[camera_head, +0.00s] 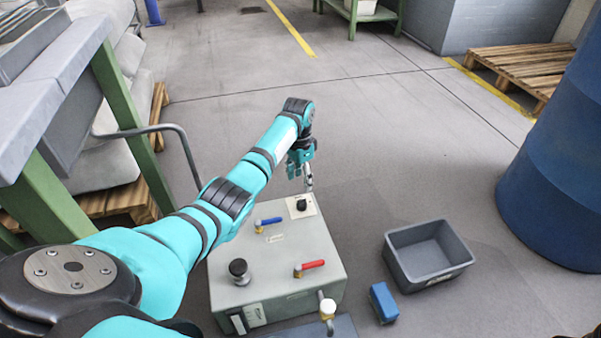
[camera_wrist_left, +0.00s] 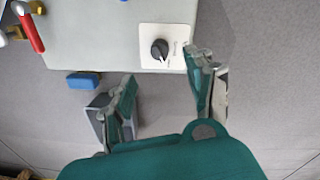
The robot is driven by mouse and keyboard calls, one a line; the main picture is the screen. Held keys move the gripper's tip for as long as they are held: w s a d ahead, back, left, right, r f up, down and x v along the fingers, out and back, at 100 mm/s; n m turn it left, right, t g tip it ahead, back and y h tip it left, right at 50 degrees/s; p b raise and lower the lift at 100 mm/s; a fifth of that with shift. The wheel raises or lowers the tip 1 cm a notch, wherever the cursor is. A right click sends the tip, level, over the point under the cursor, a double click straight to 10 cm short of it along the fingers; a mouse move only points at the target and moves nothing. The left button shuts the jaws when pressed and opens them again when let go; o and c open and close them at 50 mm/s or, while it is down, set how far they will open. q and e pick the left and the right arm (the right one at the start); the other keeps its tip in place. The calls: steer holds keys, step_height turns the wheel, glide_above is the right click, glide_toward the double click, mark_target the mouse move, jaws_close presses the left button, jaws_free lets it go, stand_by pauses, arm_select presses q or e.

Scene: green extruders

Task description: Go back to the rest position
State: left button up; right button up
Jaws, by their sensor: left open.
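My left arm comes in from the left in the head view and reaches over the grey machine box. My left gripper (camera_head: 304,178) hangs above the far end of the box, close to the black rotary knob (camera_head: 301,204). In the left wrist view the gripper (camera_wrist_left: 160,78) is open, with its fingers apart and nothing between them. The knob (camera_wrist_left: 159,49) on its white plate shows just beyond the fingertips; I see no contact. My right gripper is not in view.
The grey machine box (camera_head: 285,255) carries a blue handle (camera_head: 271,221), a red handle (camera_head: 312,264) and a black cap (camera_head: 239,270). A grey bin (camera_head: 400,266) and a blue block (camera_head: 383,302) lie to its right. A blue barrel (camera_head: 560,160) stands far right.

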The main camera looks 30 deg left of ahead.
arm_select(q)
steer(key=shift+r, duration=0.95)
